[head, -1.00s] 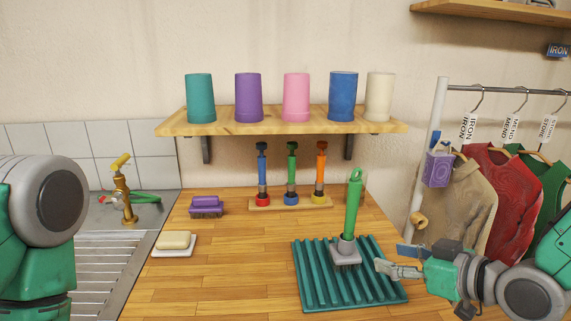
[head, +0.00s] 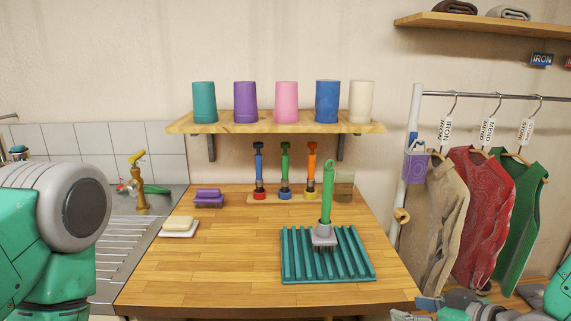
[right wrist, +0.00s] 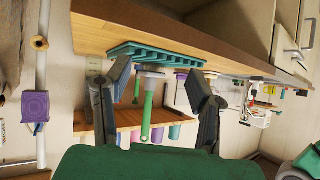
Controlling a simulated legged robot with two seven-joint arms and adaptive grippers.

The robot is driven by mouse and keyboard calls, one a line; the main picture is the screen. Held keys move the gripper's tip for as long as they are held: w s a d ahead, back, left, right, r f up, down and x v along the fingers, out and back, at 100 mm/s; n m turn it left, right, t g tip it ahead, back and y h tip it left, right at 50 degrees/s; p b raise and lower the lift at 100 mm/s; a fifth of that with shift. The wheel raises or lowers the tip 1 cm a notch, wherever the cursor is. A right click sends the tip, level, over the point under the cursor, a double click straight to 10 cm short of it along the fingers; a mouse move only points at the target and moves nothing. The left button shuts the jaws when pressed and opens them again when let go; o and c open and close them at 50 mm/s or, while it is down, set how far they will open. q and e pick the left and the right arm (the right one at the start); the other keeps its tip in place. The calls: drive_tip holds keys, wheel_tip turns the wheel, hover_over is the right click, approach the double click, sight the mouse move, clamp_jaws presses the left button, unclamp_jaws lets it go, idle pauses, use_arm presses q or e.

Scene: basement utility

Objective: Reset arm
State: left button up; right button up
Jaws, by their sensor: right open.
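My right gripper (head: 418,308) shows at the bottom right of the head view, low beside the counter's front right corner and apart from it. In the right wrist view, which is upside down, its two fingers (right wrist: 157,82) are spread with nothing held between them. The green-handled brush (head: 327,197) stands upright on the teal ribbed mat (head: 290,270). The brush (right wrist: 147,112) also shows beyond the fingers in the right wrist view. On the left of the head view only my left arm's upper part shows; its gripper is out of view.
The wooden counter (head: 220,275) is clear at front left. It holds a soap dish (head: 178,234), a purple brush (head: 208,198) and a rack of coloured tools (head: 285,180). Several cups stand on the shelf (head: 230,127). A clothes rail (head: 480,95) with garments stands at right.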

use_arm(q)
drive_tip(key=shift+s+d+f+b, duration=0.1)
drive_tip(key=shift+d+f+b, duration=0.2)
drive_tip(key=shift+f+b, duration=0.25)
drive_tip(key=shift+d+f+b, duration=0.25)
drive_tip(key=shift+f+b, duration=0.2)
drive_tip(key=shift+b, duration=0.2)
use_arm(e)
drive_tip(key=s+d+f+m+g+h, duration=0.2)
drive_tip(key=s+d+f+g, duration=0.1)
drive_tip(key=s+f, duration=0.9)
drive_tip(key=s+d+f+m+g+h, duration=0.2)
drive_tip(key=s+f+g, duration=0.4)
drive_tip(key=s+f, duration=0.7)
drive_tip(key=shift+s+d+f+m+h, duration=0.25)
drive_tip(key=shift+s+d+h, duration=0.25)
drive_tip(key=shift+d+h, duration=0.3)
use_arm(q)
drive_tip(key=shift+a+f, duration=0.1)
drive_tip(key=shift+a, duration=0.2)
use_arm(e)
drive_tip(key=shift+a+r, duration=0.15)
drive_tip(key=shift+a, duration=0.2)
use_arm(q)
drive_tip(key=shift+d, duration=0.1)
use_arm(e)
drive_tip(key=shift+d, duration=0.1)
